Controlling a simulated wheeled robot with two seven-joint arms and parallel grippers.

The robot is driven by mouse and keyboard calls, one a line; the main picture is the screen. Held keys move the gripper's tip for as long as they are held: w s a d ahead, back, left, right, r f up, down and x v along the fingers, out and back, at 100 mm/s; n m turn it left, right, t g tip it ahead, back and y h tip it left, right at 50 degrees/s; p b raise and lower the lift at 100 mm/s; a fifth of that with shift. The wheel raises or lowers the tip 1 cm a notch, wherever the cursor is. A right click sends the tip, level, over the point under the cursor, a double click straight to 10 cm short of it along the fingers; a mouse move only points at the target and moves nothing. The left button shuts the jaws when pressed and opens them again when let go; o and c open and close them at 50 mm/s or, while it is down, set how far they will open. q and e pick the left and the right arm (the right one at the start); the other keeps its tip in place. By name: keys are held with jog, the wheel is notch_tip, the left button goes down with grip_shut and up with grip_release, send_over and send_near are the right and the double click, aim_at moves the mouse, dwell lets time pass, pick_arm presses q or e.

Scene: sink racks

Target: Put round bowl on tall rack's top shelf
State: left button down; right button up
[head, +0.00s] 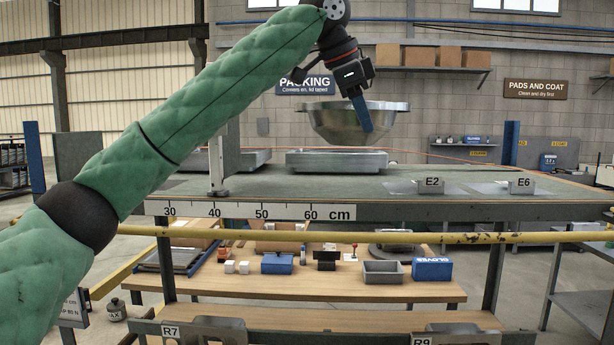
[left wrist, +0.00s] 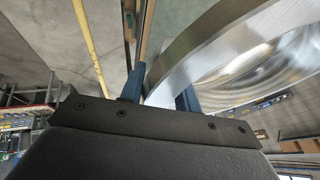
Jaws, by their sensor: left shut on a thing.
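The round bowl (head: 338,120) is a shiny metal basin with a wide rim, held in the air above the top shelf (head: 400,208) of the rack. My left gripper (head: 362,112) reaches down to the bowl's near rim and is shut on it. In the left wrist view the two blue fingers (left wrist: 158,92) stand on either side of the bowl's wall (left wrist: 215,45). The bowl looks roughly level. A rectangular metal tray (head: 336,162) on the shelf shows below the bowl, with a gap between them. My right gripper is not in view.
Another metal sink (head: 245,160) stands on the shelf at left behind a grey post (head: 218,170). Labels E2 (head: 431,185) and E6 (head: 521,184) stand at right, where the shelf looks mostly clear. A yellow rail (head: 400,237) crosses the front. A wooden shelf (head: 300,288) below holds small items.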

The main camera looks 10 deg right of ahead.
pick_arm(q)
jog(key=w+a+f+p, duration=0.1)
jog(key=a+f+p, duration=0.1)
jog(key=a+f, duration=0.1)
jog(key=w+a+f+p, duration=0.2)
jog(key=a+f, duration=0.1)
jog(key=w+a+f+p, duration=0.1)
jog(key=a+f+p, duration=0.1)
jog(key=a+f, duration=0.1)
jog(key=shift+w+a+f, duration=0.2)
jog(key=shift+a+f, duration=0.1)
jog(key=shift+a, duration=0.1)
jog(key=shift+f, duration=0.35)
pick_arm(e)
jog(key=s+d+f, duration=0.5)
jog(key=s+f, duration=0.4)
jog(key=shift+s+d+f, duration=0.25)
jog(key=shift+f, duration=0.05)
pick_arm(q)
jog(key=c, duration=1)
grip_release()
jog(key=shift+r, duration=0.1)
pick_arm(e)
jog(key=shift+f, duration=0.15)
